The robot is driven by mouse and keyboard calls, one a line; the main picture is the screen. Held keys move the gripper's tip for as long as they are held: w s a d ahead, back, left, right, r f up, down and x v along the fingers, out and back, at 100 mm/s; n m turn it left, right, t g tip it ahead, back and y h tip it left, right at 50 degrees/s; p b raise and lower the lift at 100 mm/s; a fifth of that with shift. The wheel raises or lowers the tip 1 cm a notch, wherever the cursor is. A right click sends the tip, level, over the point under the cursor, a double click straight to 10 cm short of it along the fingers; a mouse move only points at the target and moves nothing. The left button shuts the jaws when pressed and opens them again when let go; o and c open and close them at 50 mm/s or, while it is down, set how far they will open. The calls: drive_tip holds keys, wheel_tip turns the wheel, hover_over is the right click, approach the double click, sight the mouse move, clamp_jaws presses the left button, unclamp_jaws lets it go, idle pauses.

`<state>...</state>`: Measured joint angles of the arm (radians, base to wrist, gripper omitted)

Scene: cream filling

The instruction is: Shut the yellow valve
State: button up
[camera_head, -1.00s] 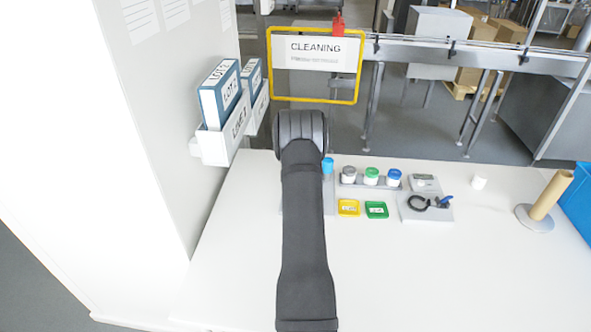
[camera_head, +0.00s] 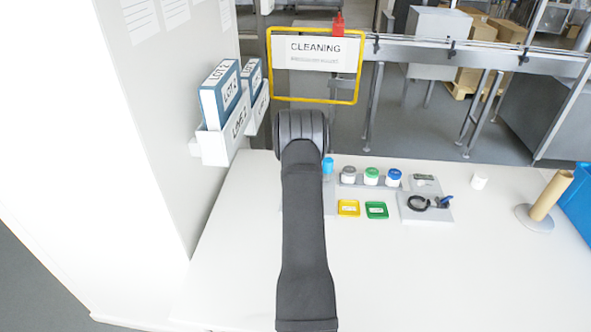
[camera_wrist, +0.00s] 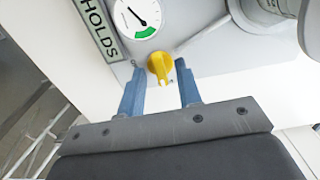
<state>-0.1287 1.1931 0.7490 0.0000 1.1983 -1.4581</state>
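The yellow valve (camera_wrist: 160,68) is a small knob on a light grey panel in the wrist view, below a round gauge. My gripper (camera_wrist: 158,72) is open, with one blue finger on each side of the knob. I see a gap between each finger and the knob, and I cannot tell how deep the fingers reach. In the head view my dark arm covers the middle of the scene, and neither the gripper nor the valve shows there.
The gauge (camera_wrist: 137,17) has a needle and a green zone, beside a "HOLDS" label (camera_wrist: 98,28). A grey lever or rod (camera_wrist: 203,33) lies right of the knob. On the white table (camera_head: 400,275) stand capped jars (camera_head: 371,177), yellow (camera_head: 348,214) and green trays (camera_head: 377,217).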

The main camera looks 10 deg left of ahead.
wheel_tip(320, 180, up, 17)
drive_tip(key=shift+r, duration=0.2)
idle(0.5)
wheel_tip(320, 180, down, 18)
drive_tip(key=shift+r, duration=0.2)
idle(0.5)
drive_tip(key=shift+r, duration=0.1)
